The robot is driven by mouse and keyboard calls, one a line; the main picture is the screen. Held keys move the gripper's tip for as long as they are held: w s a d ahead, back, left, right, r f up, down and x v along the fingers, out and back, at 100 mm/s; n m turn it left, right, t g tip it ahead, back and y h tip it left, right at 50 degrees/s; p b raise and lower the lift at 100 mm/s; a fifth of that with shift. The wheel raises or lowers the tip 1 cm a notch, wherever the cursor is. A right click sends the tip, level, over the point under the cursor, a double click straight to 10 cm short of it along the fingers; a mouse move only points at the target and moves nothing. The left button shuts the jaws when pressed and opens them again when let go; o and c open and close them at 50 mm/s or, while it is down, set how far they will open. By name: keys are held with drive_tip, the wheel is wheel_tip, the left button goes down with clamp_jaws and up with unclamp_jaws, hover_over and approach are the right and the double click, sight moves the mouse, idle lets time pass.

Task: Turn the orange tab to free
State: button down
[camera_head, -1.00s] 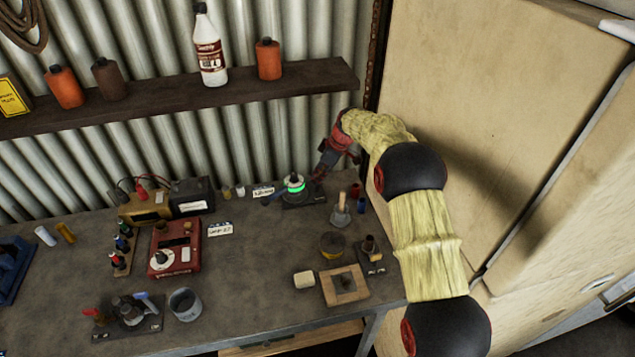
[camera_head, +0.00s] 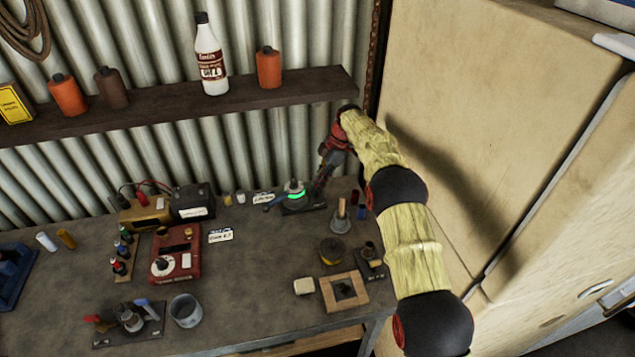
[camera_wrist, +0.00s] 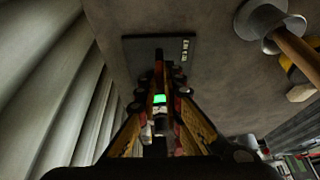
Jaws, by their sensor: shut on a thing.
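A small valve-like device (camera_head: 294,188) with a glowing green ring and a blue lever (camera_head: 273,203) stands on a dark plate at the back of the bench. My gripper (camera_head: 317,192) reaches down at its right side. In the wrist view my gripper (camera_wrist: 160,95) is shut on a narrow part of the device, over the dark plate (camera_wrist: 137,52); a green glow (camera_wrist: 160,99) shows between the fingers. The gripped part is mostly hidden, and I cannot make out an orange tab or its markings.
A funnel-shaped tool with a wooden handle (camera_head: 340,217) stands just right of the device. The corrugated wall is close behind, a tall cabinet (camera_head: 470,120) to the right.

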idle(0.3)
drive_tip(key=c, duration=2)
unclamp_jaws()
drive_tip(key=shift+o, duration=0.4)
drive_tip(key=shift+m, duration=0.3)
